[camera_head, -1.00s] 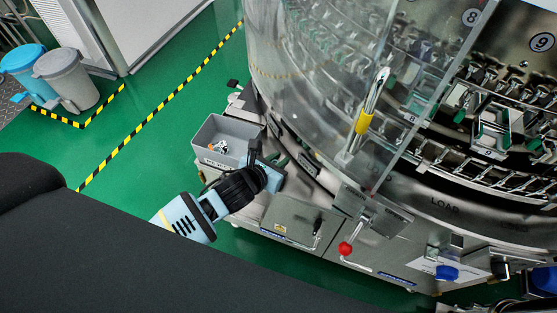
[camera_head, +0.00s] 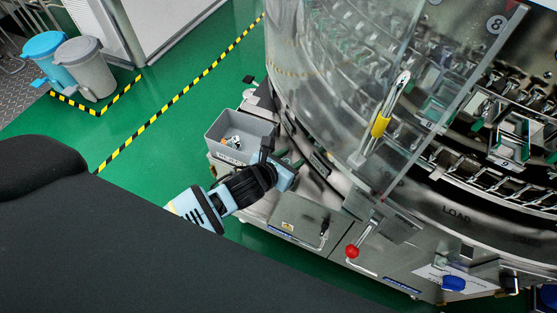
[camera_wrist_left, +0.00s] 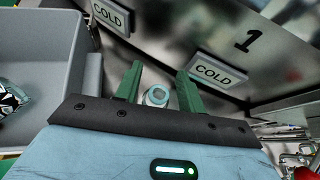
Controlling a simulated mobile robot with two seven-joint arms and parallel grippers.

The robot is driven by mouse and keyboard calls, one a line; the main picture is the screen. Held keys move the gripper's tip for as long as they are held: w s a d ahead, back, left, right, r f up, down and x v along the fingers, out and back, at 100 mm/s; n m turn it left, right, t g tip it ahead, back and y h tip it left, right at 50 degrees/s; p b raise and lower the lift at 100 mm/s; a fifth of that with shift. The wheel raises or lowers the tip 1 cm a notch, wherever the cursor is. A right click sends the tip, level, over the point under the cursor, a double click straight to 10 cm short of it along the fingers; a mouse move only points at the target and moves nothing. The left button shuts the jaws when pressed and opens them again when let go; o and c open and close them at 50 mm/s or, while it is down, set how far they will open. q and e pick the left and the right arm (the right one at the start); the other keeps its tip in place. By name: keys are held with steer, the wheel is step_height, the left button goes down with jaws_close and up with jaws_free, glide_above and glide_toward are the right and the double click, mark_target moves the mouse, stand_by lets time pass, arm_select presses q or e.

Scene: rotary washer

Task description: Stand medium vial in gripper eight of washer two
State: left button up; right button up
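No vial is clearly recognisable. My right gripper is not in view.
The grey bin (camera_head: 215,130) holds small litter and also shows in the wrist view (camera_wrist_left: 50,70). A panel marked 1 and COLD labels (camera_wrist_left: 218,72) face the gripper. A red-knobbed lever (camera_head: 352,251) sticks out in front.

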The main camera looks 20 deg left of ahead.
arm_select(q)
steer(key=p+v, duration=0.1)
steer(key=v, duration=1)
steer(key=shift+s+r+p, duration=0.25)
steer(key=shift+s+p, duration=0.05)
steer(key=shift+p, duration=0.1)
steer(key=shift+a, duration=0.15)
steer(key=s+f+m+g, duration=0.1)
steer(key=s+f+m, duration=0.3)
steer(key=s+m, duration=0.6)
steer(key=s+a+f+m+g, duration=0.1)
steer(key=s+f+m, duration=0.4)
steer(key=s+m, duration=0.6)
steer(key=s+a+f+m+g+y, duration=0.1)
steer(key=s+f+m+g, duration=0.2)
steer(key=s+m, duration=0.8)
step_height(320, 180, down, 2)
steer(key=m, duration=0.2)
steer(key=shift+m, duration=0.3)
steer(key=shift+s+f, duration=0.1)
